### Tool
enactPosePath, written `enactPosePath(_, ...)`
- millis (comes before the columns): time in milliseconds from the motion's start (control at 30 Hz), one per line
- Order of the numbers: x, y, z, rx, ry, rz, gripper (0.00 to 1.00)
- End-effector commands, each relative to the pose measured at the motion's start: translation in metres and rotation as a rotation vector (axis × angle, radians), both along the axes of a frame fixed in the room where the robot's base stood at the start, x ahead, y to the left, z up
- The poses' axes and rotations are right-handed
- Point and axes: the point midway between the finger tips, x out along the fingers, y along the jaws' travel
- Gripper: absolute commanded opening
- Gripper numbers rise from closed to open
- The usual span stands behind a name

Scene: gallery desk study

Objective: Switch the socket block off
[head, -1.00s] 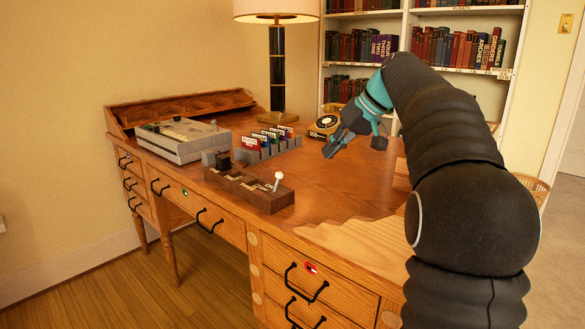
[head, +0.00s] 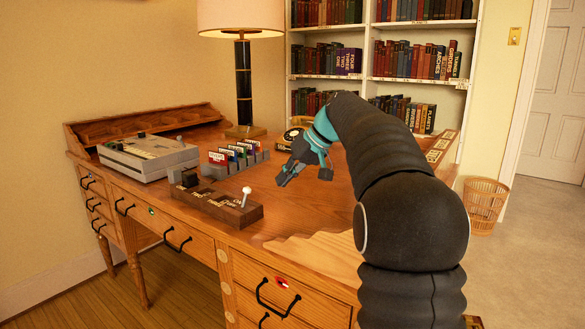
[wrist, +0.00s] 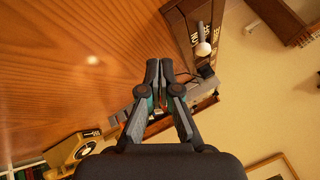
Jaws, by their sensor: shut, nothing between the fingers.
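The socket block is a long dark wooden block (head: 222,209) with pale lettering, lying on the desk top. A lever with a white ball knob (head: 246,191) stands at its right end, near ON lettering. Dark cubes (head: 186,178) sit at its left end. In the wrist view the block (wrist: 178,22) is at the upper right, with the white knob (wrist: 203,49) near ON and OFF lettering. I cannot tell which word the lever leans to. My gripper (head: 281,181) is shut and empty, above the desk, right of the knob and apart from it. Its fingertips (wrist: 159,63) point past the block's side.
The desk top (head: 310,205) right of the block is clear. A wicker basket (head: 484,203) stands on the floor.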

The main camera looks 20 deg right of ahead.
Motion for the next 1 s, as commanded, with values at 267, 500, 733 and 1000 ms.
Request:
enactPosePath(267,0.014,0.032,-0.025,-0.001,-0.002,0.004,0.00)
enactPosePath(500,0.014,0.053,-0.021,-0.001,-0.001,0.000,0.00)
enactPosePath(733,0.014,0.058,-0.021,-0.001,-0.001,-0.001,0.00)
enactPosePath(1000,0.013,0.057,-0.021,-0.003,-0.003,-0.001,0.00)
